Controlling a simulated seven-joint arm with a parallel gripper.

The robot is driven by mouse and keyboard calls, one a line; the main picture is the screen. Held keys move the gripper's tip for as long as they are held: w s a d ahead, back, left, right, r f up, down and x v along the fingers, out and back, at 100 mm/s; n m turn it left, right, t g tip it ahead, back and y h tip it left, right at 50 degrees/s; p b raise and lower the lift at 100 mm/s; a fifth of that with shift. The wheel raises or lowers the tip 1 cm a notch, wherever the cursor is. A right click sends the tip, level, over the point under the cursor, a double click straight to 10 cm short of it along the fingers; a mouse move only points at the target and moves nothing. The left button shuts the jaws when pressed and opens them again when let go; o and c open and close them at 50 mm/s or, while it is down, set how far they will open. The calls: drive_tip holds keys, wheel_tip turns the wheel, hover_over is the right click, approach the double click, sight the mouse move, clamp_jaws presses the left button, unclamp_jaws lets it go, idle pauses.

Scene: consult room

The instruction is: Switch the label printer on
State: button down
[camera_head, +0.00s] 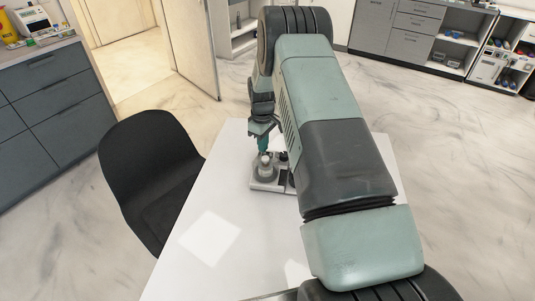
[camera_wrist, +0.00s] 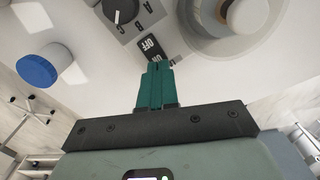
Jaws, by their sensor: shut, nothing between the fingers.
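The label printer (camera_head: 267,185) is a grey-white device on the white table, partly hidden behind my arm in the head view. In the wrist view its grey housing (camera_wrist: 108,30) carries a dark knob (camera_wrist: 120,10) with letters around it. A black rocker switch (camera_wrist: 152,47) marked OFF sits on it, beside a large round part (camera_wrist: 240,22). My gripper (camera_wrist: 157,72) is shut and empty, its teal fingertips right at the switch's near end. I cannot tell whether they touch it. In the head view my gripper (camera_head: 263,146) points down over the printer.
The white table (camera_head: 205,240) is clear to the left and front. A black chair (camera_head: 150,165) stands at its left edge. A blue-capped round thing (camera_wrist: 40,70) lies left of the printer in the wrist view. Drawer cabinets (camera_head: 45,105) stand at the far left.

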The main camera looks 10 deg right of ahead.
drive_tip(key=shift+f, duration=0.8)
drive_tip(key=shift+r, duration=3.55)
